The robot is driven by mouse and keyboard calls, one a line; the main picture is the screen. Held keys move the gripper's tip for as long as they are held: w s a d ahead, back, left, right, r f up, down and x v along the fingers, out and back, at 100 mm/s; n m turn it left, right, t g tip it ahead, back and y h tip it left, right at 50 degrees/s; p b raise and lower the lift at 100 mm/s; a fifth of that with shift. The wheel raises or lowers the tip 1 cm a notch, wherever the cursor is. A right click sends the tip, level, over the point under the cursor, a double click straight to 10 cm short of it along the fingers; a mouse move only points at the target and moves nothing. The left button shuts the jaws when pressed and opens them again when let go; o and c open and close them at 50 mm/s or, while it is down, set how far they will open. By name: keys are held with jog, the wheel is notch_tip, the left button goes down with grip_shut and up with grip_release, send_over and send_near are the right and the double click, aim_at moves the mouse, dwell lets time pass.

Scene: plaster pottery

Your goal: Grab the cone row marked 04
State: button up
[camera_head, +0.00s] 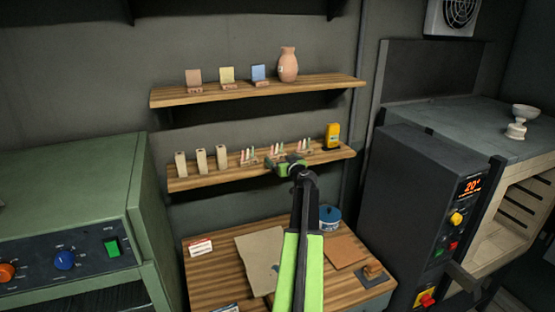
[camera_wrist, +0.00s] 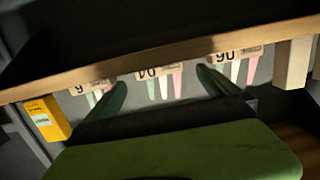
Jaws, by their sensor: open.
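Three cone rows, each with slim pale, pink and green cones on a small clay base, stand on the middle shelf. The wrist view shows them upside down. The middle row (camera_wrist: 146,75) has a label that looks like 04; in the head view it is partly behind my gripper (camera_head: 274,150). Another row (camera_wrist: 232,55) has a label that looks like 06 and stands left of it in the head view (camera_head: 247,157). The third row (camera_head: 304,146) is to the right, its label partly hidden. My gripper (camera_wrist: 162,88) is open, its fingers on either side of the middle row's cones.
The wooden shelf (camera_head: 200,180) also holds several pale blocks (camera_head: 201,160) at left and a yellow device (camera_head: 332,136) at right. An upper shelf (camera_head: 215,93) with tiles and a vase (camera_head: 288,65) is above. A worktable (camera_head: 215,270) is below.

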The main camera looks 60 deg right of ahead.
aim_at(277, 154)
jog(key=shift+r+x, duration=0.2)
jog(key=shift+x, duration=2.95)
jog(key=shift+s, duration=0.1)
jog(key=shift+c, duration=0.4)
jog(key=c, duration=1.5)
